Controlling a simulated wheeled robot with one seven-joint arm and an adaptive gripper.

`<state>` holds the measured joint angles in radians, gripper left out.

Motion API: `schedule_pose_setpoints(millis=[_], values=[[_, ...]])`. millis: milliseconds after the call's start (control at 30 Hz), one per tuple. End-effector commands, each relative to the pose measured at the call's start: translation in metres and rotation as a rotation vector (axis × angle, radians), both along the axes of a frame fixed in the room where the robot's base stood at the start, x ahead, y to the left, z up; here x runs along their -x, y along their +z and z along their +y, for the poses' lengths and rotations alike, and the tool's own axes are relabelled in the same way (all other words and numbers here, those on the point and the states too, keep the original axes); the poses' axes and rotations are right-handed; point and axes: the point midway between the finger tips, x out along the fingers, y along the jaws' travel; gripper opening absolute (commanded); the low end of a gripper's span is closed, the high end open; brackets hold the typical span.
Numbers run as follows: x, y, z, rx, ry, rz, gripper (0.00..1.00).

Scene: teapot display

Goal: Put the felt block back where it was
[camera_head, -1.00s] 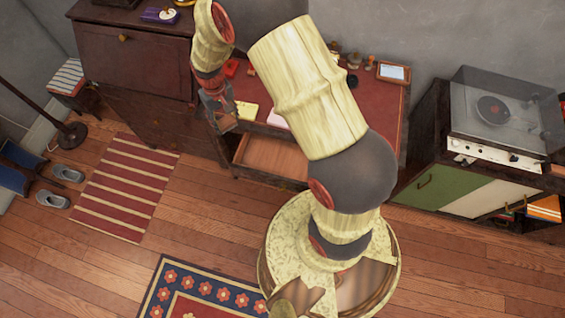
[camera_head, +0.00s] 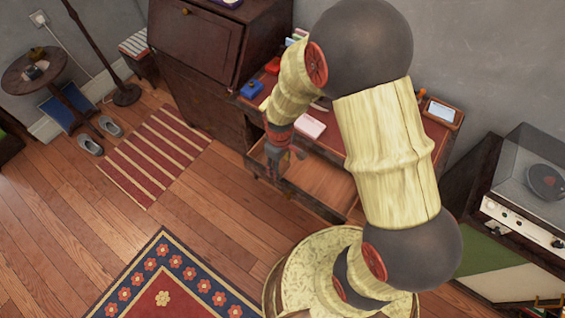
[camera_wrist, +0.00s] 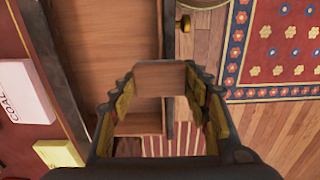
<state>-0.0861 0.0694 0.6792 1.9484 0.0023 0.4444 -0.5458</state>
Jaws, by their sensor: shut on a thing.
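My gripper (camera_wrist: 160,82) is shut on a brown, flat-faced block (camera_wrist: 160,77), which I take to be the felt block. It sits between the two fingertips in the wrist view. In the head view my gripper (camera_head: 278,163) is by the left part of the open desk drawer (camera_head: 318,185), and the block cannot be made out there. The wrist view shows the drawer's bare wooden inside (camera_wrist: 120,40) beyond the gripper. How high the block is above the drawer is unclear.
The red desk top holds a pink box (camera_wrist: 22,92) marked COAL, a yellow block (camera_wrist: 60,153) and a blue item (camera_head: 252,90). A dark cabinet (camera_head: 205,60) adjoins on the left. A record player (camera_head: 540,185) stands right. A striped rug (camera_head: 155,155) lies on open floor.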

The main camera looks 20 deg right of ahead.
Motion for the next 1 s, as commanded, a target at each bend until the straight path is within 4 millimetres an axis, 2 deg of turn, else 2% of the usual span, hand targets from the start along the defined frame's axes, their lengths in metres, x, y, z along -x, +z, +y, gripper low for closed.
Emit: schedule_pose_setpoints(millis=[33, 133, 300, 400, 667, 900, 1000], values=[[-0.011, -0.009, -0.005, 0.0, -0.004, 0.0, 0.2], [-0.032, -0.019, -0.015, -0.001, -0.004, -0.001, 0.2], [-0.054, -0.049, -0.024, 0.0, -0.003, 0.001, 0.2], [-0.063, -0.059, -0.028, 0.0, -0.002, 0.0, 0.2], [-0.073, -0.071, -0.032, 0.0, -0.002, 0.0, 0.2], [-0.076, -0.105, -0.034, 0.0, -0.002, 0.001, 0.2], [-0.077, -0.106, -0.034, 0.0, -0.002, 0.0, 0.2]])
